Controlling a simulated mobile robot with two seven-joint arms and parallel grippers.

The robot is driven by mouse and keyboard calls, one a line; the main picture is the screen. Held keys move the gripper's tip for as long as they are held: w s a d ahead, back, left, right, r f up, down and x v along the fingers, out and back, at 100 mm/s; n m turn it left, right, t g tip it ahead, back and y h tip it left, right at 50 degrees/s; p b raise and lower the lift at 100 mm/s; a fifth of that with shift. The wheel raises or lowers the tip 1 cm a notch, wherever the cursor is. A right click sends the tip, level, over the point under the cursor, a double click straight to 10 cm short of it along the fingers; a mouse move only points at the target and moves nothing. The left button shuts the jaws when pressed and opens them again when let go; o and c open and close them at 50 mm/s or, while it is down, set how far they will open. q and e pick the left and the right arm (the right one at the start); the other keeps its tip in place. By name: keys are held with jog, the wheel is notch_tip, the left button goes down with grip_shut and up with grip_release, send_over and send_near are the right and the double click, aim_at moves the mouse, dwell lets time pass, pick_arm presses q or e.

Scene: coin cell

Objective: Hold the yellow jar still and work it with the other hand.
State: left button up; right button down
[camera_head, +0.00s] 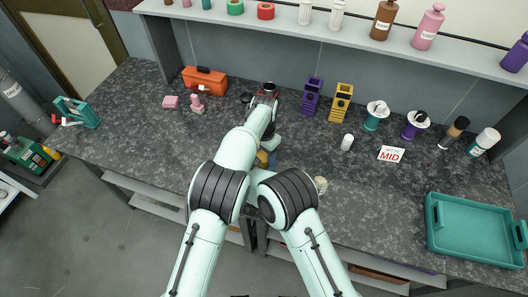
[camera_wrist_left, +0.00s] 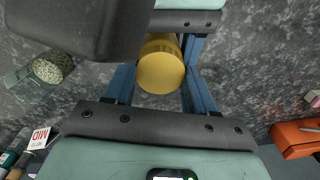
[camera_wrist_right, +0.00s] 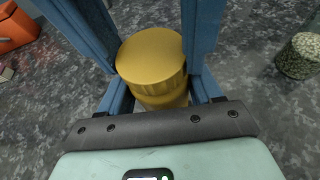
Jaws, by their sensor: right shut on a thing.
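The yellow jar (camera_wrist_left: 161,70) stands between my two facing grippers. In the right wrist view its ridged yellow lid (camera_wrist_right: 151,57) is seen from above at an angle, with a little of the body below it. My right gripper (camera_wrist_right: 160,98) is shut on the jar, its blue fingers on either side. My left gripper (camera_wrist_left: 161,92) is open around the jar from the opposite side, with a visible gap at one finger. In the head view my arms mostly hide the jar (camera_head: 262,158). The exact finger contact is hidden.
A "MID" card (camera_head: 391,154), a white cylinder (camera_head: 347,142) and purple and yellow holders (camera_head: 341,102) are farther right. A teal tray (camera_head: 478,248) lies at far right. An orange toolbox (camera_head: 204,82) is at the back. The counter's left is mostly clear.

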pick_arm(q)
jog(key=n, duration=0.6)
jog(key=shift+n, duration=0.4)
jog(key=o, duration=1.1)
jog(key=shift+o, duration=0.2)
